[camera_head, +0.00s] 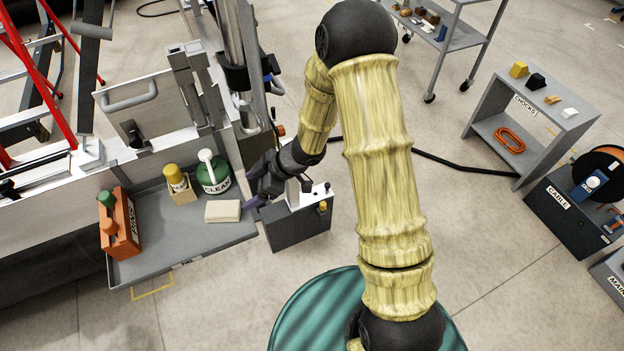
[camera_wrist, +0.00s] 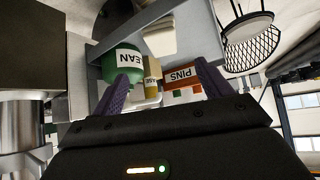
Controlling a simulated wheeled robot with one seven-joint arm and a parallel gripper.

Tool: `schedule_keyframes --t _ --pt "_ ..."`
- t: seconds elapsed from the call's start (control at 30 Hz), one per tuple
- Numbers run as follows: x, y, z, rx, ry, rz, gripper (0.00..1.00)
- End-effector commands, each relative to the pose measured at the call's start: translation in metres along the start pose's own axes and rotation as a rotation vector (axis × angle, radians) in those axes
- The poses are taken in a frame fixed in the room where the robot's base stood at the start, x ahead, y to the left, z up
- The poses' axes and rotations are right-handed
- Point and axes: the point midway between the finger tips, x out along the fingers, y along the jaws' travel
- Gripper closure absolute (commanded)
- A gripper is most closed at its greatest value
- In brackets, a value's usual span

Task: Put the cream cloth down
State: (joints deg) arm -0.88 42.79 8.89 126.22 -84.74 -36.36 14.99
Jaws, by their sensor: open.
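The cream cloth (camera_head: 222,211) is a flat folded block lying on the grey tray (camera_head: 180,235), near its right edge. In the wrist view a pale block (camera_wrist: 160,37) on the grey surface appears to be this cloth. My gripper (camera_head: 251,184) is just right of the cloth in the head view, at the tray's right edge. In the wrist view its two purple fingers (camera_wrist: 161,70) stand wide apart with nothing gripped between them. Whether a fingertip touches the cloth I cannot tell.
Behind the cloth stand a green CLEAN container (camera_head: 214,175) and a yellow-capped bottle (camera_head: 177,180) in a small box. An orange PINS box (camera_head: 120,225) is at the tray's left. A grey box (camera_head: 300,222) stands right of the tray. The tray's front middle is bare.

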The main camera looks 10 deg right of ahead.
Motion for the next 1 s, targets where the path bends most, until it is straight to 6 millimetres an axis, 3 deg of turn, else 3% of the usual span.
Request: schedule_keyframes --t 0.17,0.33,0.47,0.57,0.7,0.9,1.0 --pt "-0.029 0.023 0.004 0.076 -0.082 0.153 0.23" --pt "-0.089 0.044 0.019 0.259 -0.224 0.390 0.23" --pt "-0.139 0.041 0.035 0.438 -0.324 0.540 0.23" --pt "-0.174 0.026 0.046 0.595 -0.385 0.627 0.23" --pt "-0.214 -0.010 0.058 0.838 -0.443 0.700 0.23" --pt "-0.241 -0.069 0.061 1.148 -0.461 0.701 0.23" --pt "-0.244 -0.084 0.060 1.223 -0.456 0.686 0.23"
